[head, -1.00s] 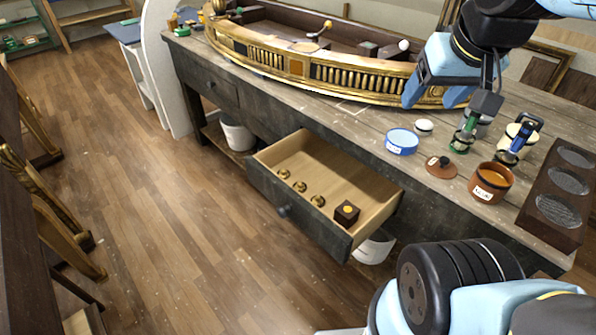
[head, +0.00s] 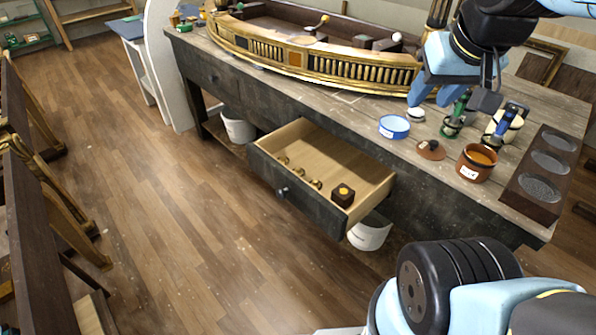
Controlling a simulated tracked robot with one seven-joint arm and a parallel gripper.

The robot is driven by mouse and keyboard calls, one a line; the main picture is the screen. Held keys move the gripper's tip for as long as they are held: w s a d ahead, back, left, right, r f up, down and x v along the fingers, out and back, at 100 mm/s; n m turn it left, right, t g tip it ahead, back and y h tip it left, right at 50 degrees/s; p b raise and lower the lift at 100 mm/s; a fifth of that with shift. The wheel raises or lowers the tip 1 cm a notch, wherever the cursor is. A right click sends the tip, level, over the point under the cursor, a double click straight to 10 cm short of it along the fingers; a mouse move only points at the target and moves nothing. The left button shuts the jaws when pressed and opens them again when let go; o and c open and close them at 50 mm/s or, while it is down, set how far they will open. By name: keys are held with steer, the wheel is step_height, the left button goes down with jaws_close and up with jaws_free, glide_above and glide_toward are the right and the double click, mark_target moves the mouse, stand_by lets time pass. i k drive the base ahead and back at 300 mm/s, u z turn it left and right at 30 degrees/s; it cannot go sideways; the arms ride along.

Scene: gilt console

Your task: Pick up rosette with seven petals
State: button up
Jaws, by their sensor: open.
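Several small gold rosettes (head: 300,172) lie in a row along the front of the open drawer (head: 364,176). They are too small for me to count their petals, and the drawer front partly hides them.
On the bench (head: 350,113) stand a blue-rimmed tin (head: 394,127), a brown pot (head: 476,163), green and blue-handled tools and a dark three-well tray (head: 540,175). A curved gilt piece (head: 320,69) lies behind. A white bucket (head: 369,234) stands below the drawer.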

mark_target(300, 171)
steer(key=z, duration=0.1)
steer(key=k, duration=0.3)
steer(key=z, duration=1.65)
steer(key=k, duration=0.85)
steer(key=u, duration=1.4)
steer(key=i, duration=1)
steer(key=z, duration=0.05)
